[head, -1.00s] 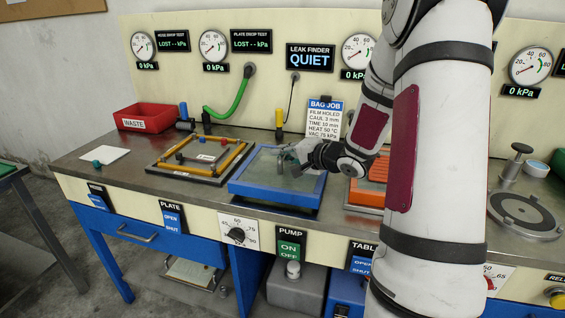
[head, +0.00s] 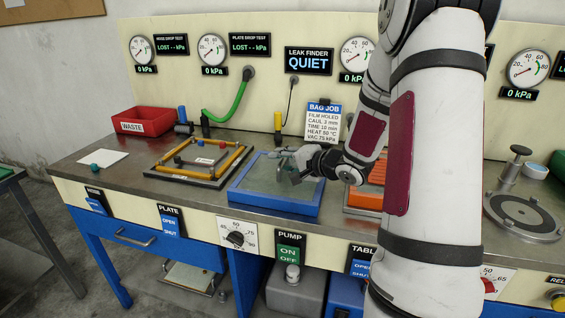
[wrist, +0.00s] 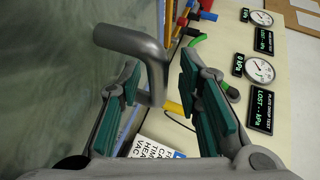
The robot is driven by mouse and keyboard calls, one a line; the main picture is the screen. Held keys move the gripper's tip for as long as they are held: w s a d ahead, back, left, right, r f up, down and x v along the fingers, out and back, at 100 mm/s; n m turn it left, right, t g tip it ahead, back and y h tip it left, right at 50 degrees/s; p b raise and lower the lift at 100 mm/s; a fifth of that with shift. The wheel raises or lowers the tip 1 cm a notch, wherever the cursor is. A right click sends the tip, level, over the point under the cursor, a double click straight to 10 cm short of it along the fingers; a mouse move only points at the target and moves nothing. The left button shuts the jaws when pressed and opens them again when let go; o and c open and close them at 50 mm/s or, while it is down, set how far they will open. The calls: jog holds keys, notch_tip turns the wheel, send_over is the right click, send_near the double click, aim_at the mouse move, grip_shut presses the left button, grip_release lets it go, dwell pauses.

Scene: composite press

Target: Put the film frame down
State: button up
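The film frame (head: 262,201), a blue rectangle with a greenish, see-through sheet, rests flat on the bench in the head view. In the wrist view its sheet (wrist: 50,110) fills the left side. A grey bent handle (wrist: 130,42) stands up from it. My gripper (head: 283,165) is low over the film frame, at the handle. In the wrist view my gripper (wrist: 160,85) is open, its green-padded fingers on either side of the handle with gaps showing. My arm hides part of the right side of the bench.
A plate with a yellow border (head: 173,168) lies to the left, and an orange tray (head: 366,196) close to the right. A red waste bin (head: 143,122) stands at the back left. The bag job card (head: 323,121) stands behind the film frame. A round plate (head: 524,214) is at the far right.

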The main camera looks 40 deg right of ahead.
jog(key=p+v, duration=0.3)
jog(key=v, duration=0.9)
jog(key=shift+w+r+n+h, duration=0.25)
jog(key=shift+n+h, duration=0.05)
jog(key=s+a+r+n+g+h, duration=0.4)
jog(key=a+r+n+g+h, duration=0.1)
jog(key=a+r+h, duration=0.15)
jog(key=s+a+n+g+y, duration=0.5)
jog(key=s+a+n, duration=0.3)
jog(key=s+a, duration=1.1)
jog(key=s+g, duration=0.1)
jog(key=s, duration=0.3)
jog(key=shift+r+n+g, duration=0.15)
jog(key=shift+n+g, duration=0.25)
jog(key=shift+a+r, duration=0.1)
